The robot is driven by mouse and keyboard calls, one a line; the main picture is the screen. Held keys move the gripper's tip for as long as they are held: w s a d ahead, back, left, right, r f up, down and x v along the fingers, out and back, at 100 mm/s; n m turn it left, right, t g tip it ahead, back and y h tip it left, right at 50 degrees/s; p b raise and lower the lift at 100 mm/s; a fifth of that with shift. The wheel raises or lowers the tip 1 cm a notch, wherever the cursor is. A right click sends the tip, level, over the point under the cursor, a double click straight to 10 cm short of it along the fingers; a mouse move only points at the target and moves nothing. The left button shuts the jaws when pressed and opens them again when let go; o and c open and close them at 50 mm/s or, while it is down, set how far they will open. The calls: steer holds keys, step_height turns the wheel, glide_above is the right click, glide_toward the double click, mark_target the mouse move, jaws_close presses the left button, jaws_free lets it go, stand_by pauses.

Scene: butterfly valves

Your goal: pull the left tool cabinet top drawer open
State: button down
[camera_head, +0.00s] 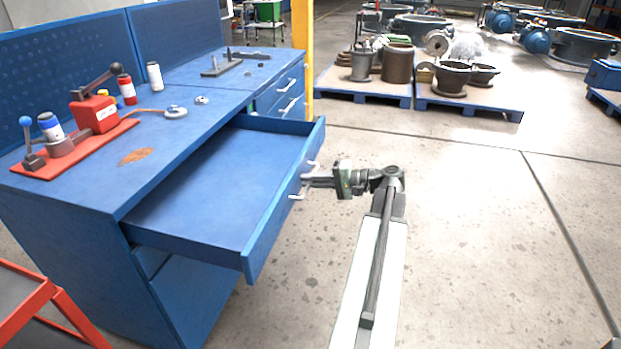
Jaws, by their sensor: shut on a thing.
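The left tool cabinet (165,292) is blue and stands at the left. Its top drawer (215,190) is pulled well out toward the right and looks empty inside. A pale bar handle (297,196) is on the drawer's front face. My gripper (308,181) is at that handle and is shut on it. The fingers hide part of the handle. My arm reaches in from the lower right.
A red tool base (75,150), a red box (94,114) and bottles stand on the cabinet top. A second blue cabinet (280,92) stands behind. A red frame (35,300) is at the lower left. Blue pallets (465,108) with metal parts stand at the back. The floor right of my arm is clear.

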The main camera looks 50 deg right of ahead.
steer(key=shift+s+d, duration=0.25)
steer(key=shift+s, duration=0.1)
steer(key=c, duration=1.8)
jaws_free()
steer(key=p+v, duration=0.1)
steer(key=v, duration=0.6)
steer(key=shift+s+d+r, duration=0.15)
steer(key=shift+s+d, duration=0.05)
steer(key=shift+s, duration=0.1)
